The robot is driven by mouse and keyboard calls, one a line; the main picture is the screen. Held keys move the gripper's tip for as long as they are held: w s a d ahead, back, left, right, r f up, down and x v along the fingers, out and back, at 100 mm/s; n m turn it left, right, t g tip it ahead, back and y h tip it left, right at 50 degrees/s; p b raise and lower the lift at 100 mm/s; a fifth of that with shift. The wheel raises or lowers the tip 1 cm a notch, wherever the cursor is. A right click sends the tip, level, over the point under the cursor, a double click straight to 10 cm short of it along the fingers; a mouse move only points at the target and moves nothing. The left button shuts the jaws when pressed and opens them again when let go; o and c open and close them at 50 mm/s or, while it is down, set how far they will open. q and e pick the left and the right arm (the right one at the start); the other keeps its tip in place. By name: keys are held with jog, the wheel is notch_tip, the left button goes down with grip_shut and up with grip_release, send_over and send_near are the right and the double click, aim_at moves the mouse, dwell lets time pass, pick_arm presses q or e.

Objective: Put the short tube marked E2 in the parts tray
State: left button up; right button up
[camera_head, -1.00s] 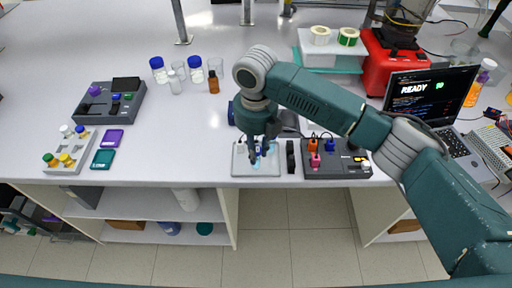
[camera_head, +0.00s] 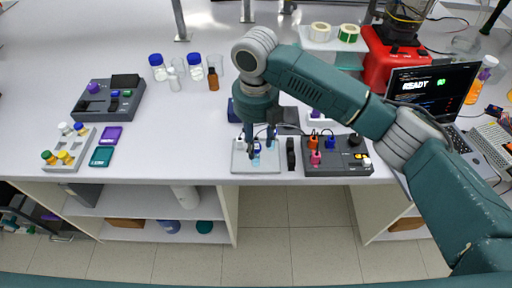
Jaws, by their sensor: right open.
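The small pale grey tray (camera_head: 238,165), which I take for the parts tray, lies near the front edge of the bench. My right gripper (camera_head: 259,147) is over it, pointing down, with its two dark fingers apart. Pale blue patches show on the tray floor below. The fingers hide part of the tray. My left gripper is not in view.
A black block (camera_head: 290,154) stands right of the tray, beside a dark box with coloured plugs (camera_head: 340,168). A rack of coloured caps (camera_head: 62,163) and a dark device (camera_head: 108,107) stand at left. Bottles (camera_head: 213,82) stand behind. Bench left of the tray is clear.

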notch_tip(320, 180, up, 9)
jog(key=b, duration=0.2)
jog(key=shift+s, duration=0.15)
dwell(0.4)
